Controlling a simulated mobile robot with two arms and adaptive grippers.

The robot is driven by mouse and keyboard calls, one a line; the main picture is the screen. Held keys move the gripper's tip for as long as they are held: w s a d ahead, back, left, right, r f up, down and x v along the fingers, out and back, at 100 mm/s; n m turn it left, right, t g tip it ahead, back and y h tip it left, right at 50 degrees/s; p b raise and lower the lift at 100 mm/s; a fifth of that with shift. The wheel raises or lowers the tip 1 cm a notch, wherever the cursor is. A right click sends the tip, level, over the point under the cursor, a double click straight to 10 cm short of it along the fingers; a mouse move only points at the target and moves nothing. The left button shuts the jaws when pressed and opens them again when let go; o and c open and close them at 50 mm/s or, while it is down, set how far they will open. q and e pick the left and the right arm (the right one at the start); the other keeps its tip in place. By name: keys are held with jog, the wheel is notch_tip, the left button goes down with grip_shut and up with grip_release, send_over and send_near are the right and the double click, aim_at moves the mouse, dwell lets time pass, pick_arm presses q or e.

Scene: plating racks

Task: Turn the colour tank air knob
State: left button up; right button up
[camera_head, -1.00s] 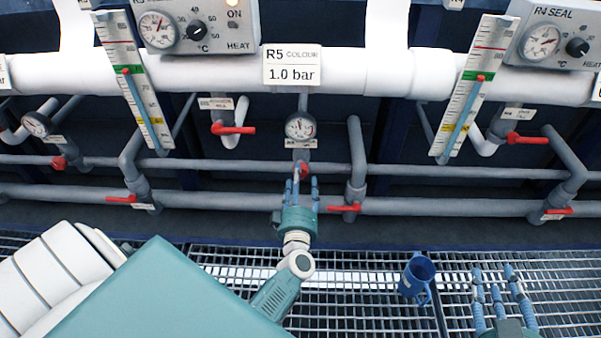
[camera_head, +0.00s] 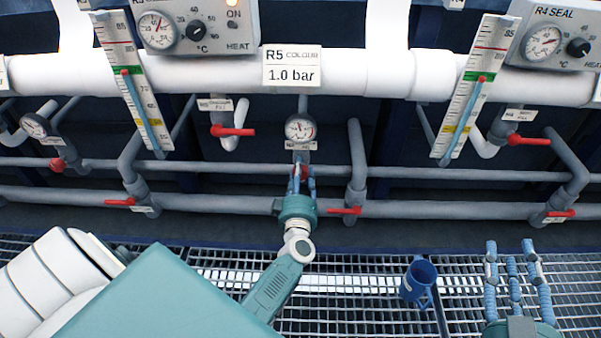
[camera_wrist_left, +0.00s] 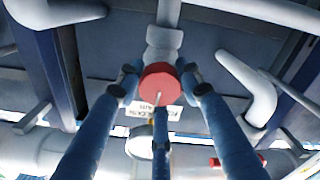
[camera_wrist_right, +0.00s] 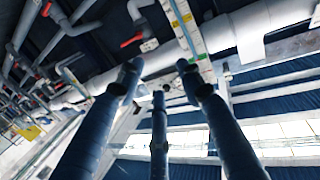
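The colour tank air knob is a red round knob (camera_wrist_left: 160,83) with a pale pointer line, under the pressure gauge (camera_head: 300,128) and below the "R5 COLOUR 1.0 bar" sign (camera_head: 292,67). My left gripper (camera_head: 301,182) is at the knob, its fingers spread around it. In the left wrist view the knob sits between the blue fingertips; I cannot tell whether they touch it. In the head view the fingers mostly hide the knob. My right gripper (camera_head: 514,250) is open and empty, away at the lower right over the grating.
Red lever valves (camera_head: 345,210) (camera_head: 232,131) sit on the pipes around the knob. Another red knob (camera_head: 57,165) is at the left. Pipes (camera_head: 235,201) run close below the knob.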

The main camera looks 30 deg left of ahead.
jog(key=shift+f, duration=0.1)
pick_arm(q)
jog(key=shift+n, duration=0.6)
jog(key=o, duration=1.1)
jog(key=shift+o, duration=0.2)
pick_arm(e)
jog(key=shift+s+d+f+g, duration=0.1)
jog(key=shift+f+g, duration=0.1)
jog(key=shift+f, duration=0.15)
jog(key=shift+s+d+f+g, duration=0.1)
jog(key=shift+f+g, duration=0.1)
jog(key=shift+f, duration=0.15)
pick_arm(q)
jog(key=shift+s+d, duration=0.15)
jog(key=shift+s, duration=0.05)
jog(key=v, duration=0.7)
